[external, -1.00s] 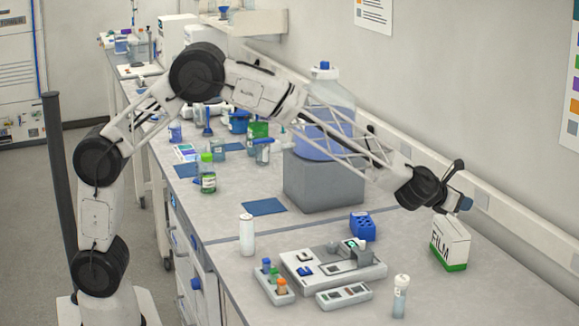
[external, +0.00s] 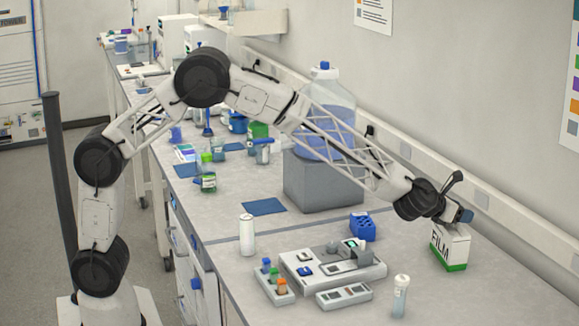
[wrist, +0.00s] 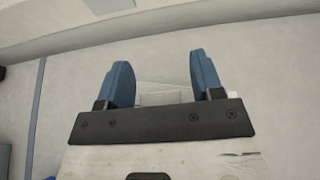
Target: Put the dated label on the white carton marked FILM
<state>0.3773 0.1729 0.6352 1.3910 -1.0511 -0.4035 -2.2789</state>
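The white carton marked FILM (external: 450,247), with a green band at its base, stands upright on the bench at the right in the external view. My gripper (external: 464,215) is at its top edge; I cannot tell whether it touches the carton. In the wrist view the two blue fingers of my gripper (wrist: 164,82) are spread apart. A pale flat shape (wrist: 163,97) shows between them, too faint to tell whether it is the carton's top or a label. I cannot make out a dated label anywhere.
A grey instrument (external: 335,268), a rack with coloured caps (external: 275,285), a blue block (external: 362,226) and a capped vial (external: 400,295) stand left of the carton. The wall rail (external: 510,215) runs close behind it. The bench right of the vial is clear.

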